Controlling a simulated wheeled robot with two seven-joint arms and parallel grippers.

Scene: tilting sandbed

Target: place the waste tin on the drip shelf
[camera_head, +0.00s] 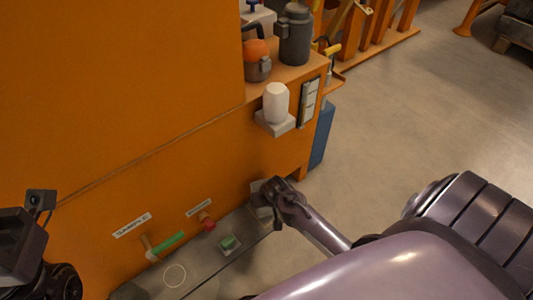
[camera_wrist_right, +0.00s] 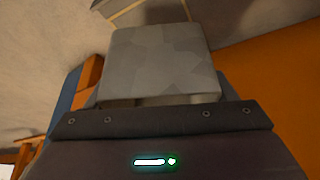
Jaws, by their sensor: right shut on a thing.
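My right gripper (camera_head: 272,194) is at the right end of a low grey shelf (camera_head: 205,262) along the orange cabinet, which looks like the drip shelf. It is shut on a grey, mottled, blocky thing (camera_wrist_right: 160,62) that fills the middle of the right wrist view; this appears to be the waste tin. In the head view only a small grey part of it (camera_head: 257,187) shows beside the gripper. Whether it touches the shelf cannot be told. A thin circle is marked on the shelf's left part. My left gripper (camera_head: 22,245) is partly in view at the lower left; its jaws are unclear.
A green-handled tap (camera_head: 165,245) and a red knob (camera_head: 208,223) stick out above the shelf. A green piece (camera_head: 229,242) sits on the shelf. A white bottle (camera_head: 276,103) stands on a small bracket above. Open floor (camera_head: 400,130) lies to the right.

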